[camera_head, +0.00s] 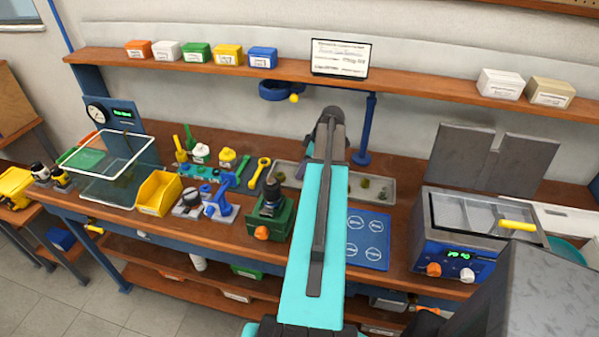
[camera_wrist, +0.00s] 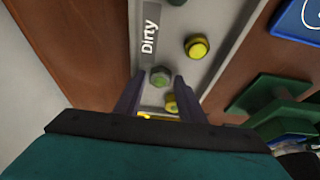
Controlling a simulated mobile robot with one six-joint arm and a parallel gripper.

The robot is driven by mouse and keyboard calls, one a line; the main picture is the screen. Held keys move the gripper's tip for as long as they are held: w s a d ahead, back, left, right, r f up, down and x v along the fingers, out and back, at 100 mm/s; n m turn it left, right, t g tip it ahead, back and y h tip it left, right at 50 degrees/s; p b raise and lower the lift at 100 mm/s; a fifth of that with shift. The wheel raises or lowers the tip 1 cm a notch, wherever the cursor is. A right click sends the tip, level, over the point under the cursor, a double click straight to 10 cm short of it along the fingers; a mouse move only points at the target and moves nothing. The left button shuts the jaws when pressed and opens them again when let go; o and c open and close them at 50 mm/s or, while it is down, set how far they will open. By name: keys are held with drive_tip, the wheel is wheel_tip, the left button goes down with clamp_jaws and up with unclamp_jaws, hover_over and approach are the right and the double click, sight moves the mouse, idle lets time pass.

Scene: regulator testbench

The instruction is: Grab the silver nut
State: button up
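In the wrist view a grey hex-shaped nut (camera_wrist: 160,76), the most silver-looking piece, lies in a light grey tray (camera_wrist: 148,92) labelled "Dirty". My gripper (camera_wrist: 161,84) is open above the tray, its dark fingers left and right of the nut in the picture. I cannot tell how far above it they are. A yellow-green ringed piece (camera_wrist: 171,104) lies just below the nut in the picture, and a yellow round piece (camera_wrist: 197,47) up to its right.
A blue mat with circles (camera_head: 368,240) lies right of my arm. A green device (camera_head: 284,222) with an orange knob stands left of it. A blue post (camera_head: 368,130) rises behind the tray. A blue machine with a basket (camera_head: 462,250) stands at right. A shelf (camera_head: 400,85) runs above.

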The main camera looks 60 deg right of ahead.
drive_tip(key=shift+f, duration=0.1)
idle(0.5)
drive_tip(key=c, duration=0.8)
drive_tip(key=shift+r, duration=0.2)
drive_tip(key=shift+c, duration=0.2)
drive_tip(key=shift+r+b, duration=0.95)
drive_tip(key=shift+r, duration=0.3)
drive_tip(key=shift+s+r, duration=0.2)
drive_tip(key=shift+r, duration=0.05)
drive_tip(key=s+a+b, duration=0.1)
drive_tip(key=s, duration=0.4)
drive_tip(key=s+a+r+b, duration=0.1)
drive_tip(key=s+b, duration=0.1)
drive_tip(key=s, duration=0.3)
drive_tip(key=s+a+b, duration=0.1)
drive_tip(key=s+b, duration=0.1)
drive_tip(key=s, duration=0.3)
drive_tip(key=shift+s+a+r, duration=0.1)
drive_tip(key=shift+a+r, duration=0.15)
drive_tip(key=shift+r, duration=0.1)
